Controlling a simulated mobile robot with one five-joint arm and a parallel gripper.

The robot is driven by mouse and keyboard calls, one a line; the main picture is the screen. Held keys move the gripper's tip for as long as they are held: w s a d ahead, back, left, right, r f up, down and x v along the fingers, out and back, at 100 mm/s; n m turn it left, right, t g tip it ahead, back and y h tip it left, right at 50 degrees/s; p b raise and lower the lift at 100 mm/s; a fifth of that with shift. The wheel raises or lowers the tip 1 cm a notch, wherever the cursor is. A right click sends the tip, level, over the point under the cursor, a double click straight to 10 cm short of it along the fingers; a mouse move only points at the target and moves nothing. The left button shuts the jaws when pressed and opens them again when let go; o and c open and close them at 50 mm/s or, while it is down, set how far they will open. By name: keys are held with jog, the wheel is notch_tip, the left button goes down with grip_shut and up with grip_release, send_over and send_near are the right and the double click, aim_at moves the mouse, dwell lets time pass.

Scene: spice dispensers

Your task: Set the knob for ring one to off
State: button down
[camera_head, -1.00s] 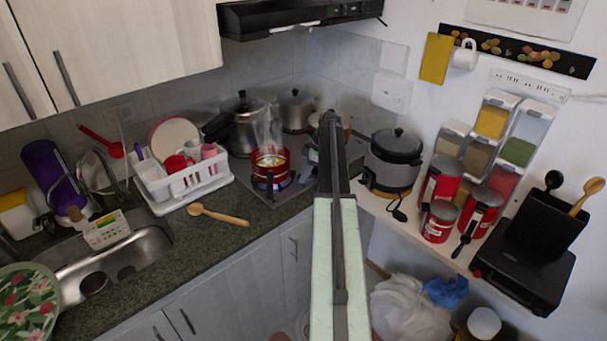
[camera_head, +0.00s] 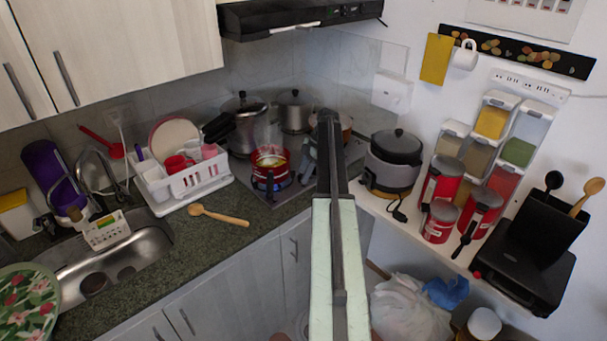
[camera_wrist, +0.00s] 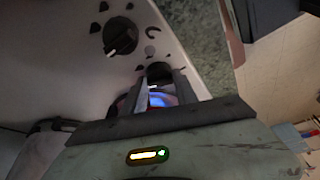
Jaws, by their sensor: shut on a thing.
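In the wrist view my gripper (camera_wrist: 163,90) points at the pale stove panel (camera_wrist: 70,70). Its two dark fingers are on either side of a black knob (camera_wrist: 158,70), shut on it, and they cover part of it. A second black knob (camera_wrist: 121,36) with a light pointer mark sits to the upper left, apart from the fingers. I cannot read which ring each knob serves. A blue glow shows between the fingers. In the head view the stove (camera_head: 250,182) bears a red pot (camera_head: 270,157) with blue glow under it; my arm hides the knobs.
Steel pots (camera_head: 246,130) stand at the back of the stove, and a cooker (camera_head: 393,160) is to its right. A white dish rack (camera_head: 200,180) and a wooden spoon (camera_head: 219,215) are on the counter to the left. Red canisters (camera_head: 438,221) stand on the right shelf.

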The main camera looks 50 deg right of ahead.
jog(key=c, duration=0.9)
grip_release()
jog(key=shift+c, duration=0.2)
jog(key=p+v, duration=0.7)
jog(key=shift+d+r, duration=0.15)
jog(key=shift+r, duration=0.2)
